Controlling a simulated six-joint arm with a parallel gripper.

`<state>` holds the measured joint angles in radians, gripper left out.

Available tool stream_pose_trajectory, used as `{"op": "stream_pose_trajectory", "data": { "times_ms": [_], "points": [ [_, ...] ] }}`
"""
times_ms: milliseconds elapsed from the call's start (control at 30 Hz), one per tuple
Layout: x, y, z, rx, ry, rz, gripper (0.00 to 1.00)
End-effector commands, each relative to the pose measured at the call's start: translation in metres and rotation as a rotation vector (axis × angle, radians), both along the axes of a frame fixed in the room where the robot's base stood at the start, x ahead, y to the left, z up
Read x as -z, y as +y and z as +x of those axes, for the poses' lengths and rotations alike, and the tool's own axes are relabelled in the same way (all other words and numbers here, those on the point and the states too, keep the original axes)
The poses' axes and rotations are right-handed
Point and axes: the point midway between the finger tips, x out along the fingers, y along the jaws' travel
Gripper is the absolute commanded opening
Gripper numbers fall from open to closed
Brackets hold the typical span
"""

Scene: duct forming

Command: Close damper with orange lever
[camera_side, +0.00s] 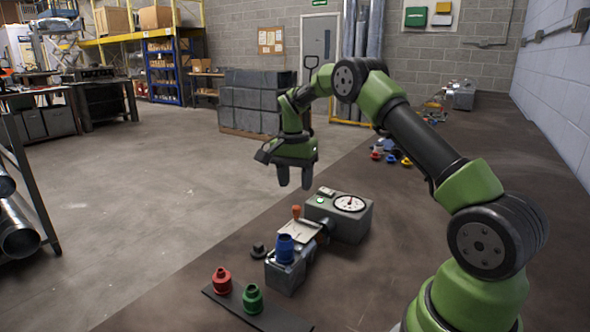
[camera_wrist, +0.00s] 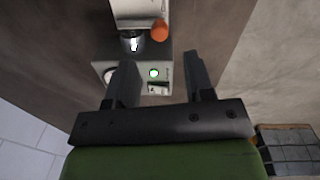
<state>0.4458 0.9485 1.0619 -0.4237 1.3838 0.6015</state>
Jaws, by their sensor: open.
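The orange lever (camera_side: 296,212) stands up at the damper plate (camera_side: 297,231), on a short metal duct piece between the grey gauge box (camera_side: 350,228) and a smaller grey block (camera_side: 288,274). Its round orange knob (camera_wrist: 160,30) also shows at the top of the wrist view, beyond the fingertips. My gripper (camera_side: 294,183) hangs above the lever, fingers pointing down, apart from it. In the wrist view my gripper (camera_wrist: 156,63) has its two fingers spread with nothing between them. The lever's lower part is hard to make out.
A blue fitting (camera_side: 285,248) stands on the smaller block. Red (camera_side: 221,282) and green (camera_side: 252,299) fittings stand on a dark strip in front, with a black cap (camera_side: 258,251) beside the block. The gauge box carries a lit green light (camera_wrist: 153,73). Floor to the left is clear.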

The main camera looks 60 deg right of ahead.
Motion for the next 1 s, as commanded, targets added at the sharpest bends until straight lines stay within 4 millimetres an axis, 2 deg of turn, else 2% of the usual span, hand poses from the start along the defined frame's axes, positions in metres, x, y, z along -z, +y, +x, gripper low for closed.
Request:
{"op": "stream_pose_trajectory", "data": {
  "times_ms": [100, 233, 767, 867, 1000],
  "points": [
    [-0.019, 0.0, 0.001, 0.0, -0.003, -0.002, 0.48],
    [-0.031, 0.0, 0.002, 0.0, 0.0, -0.001, 0.48],
    [-0.037, 0.002, 0.001, -0.008, -0.004, -0.001, 0.48],
    [-0.052, 0.012, 0.0, -0.053, -0.031, -0.003, 0.48],
    [-0.095, 0.045, -0.01, -0.191, -0.113, -0.011, 0.48]
  ]
}}
